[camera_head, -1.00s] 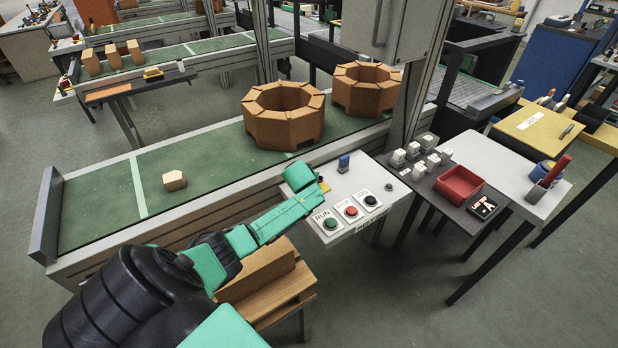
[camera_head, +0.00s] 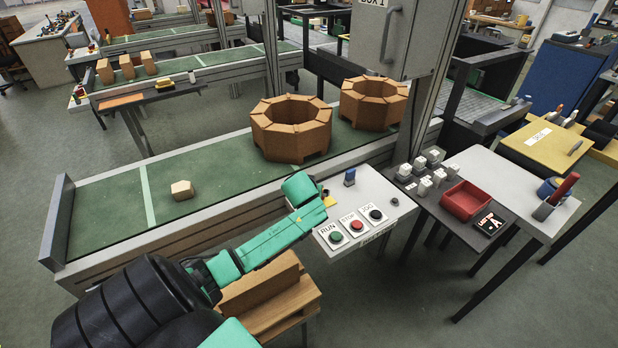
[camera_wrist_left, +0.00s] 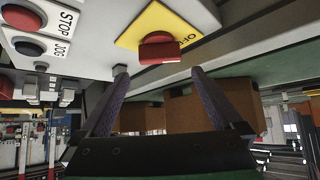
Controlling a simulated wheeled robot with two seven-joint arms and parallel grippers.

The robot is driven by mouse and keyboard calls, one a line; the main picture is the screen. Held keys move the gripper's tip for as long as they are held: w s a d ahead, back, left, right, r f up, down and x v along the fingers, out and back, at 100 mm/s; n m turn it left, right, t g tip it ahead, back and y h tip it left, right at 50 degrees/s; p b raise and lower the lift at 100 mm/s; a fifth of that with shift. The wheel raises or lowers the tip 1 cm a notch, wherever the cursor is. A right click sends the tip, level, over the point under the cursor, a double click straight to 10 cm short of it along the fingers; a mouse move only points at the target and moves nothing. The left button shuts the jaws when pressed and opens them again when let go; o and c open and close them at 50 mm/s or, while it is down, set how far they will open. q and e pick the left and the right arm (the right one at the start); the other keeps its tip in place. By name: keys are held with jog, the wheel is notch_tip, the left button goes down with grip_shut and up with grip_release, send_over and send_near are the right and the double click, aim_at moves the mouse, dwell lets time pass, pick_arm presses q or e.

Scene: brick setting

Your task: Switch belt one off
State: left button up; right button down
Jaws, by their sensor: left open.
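A red rotary knob (camera_wrist_left: 158,48) sits on a yellow plate (camera_wrist_left: 190,20) in the left wrist view; the letters on the plate, partly cut off, appear to begin "OF". My left gripper (camera_wrist_left: 158,75) is open, with its two fingers apart on either side below the knob and nothing between them. In the head view my left gripper (camera_head: 303,190) is over the left end of the white control panel (camera_head: 375,196) and hides the knob. Only a sliver of the yellow plate shows there. My right gripper is not in view.
Green RUN (camera_head: 336,237), red STOP (camera_head: 356,225) and black JOG (camera_head: 376,214) buttons sit close by on the panel. The green belt (camera_head: 110,207) carries a small block (camera_head: 182,190) and two brick rings (camera_head: 290,128). A red tray (camera_head: 466,201) stands to the right.

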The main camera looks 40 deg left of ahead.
pick_arm(q)
jog(key=v, duration=0.7)
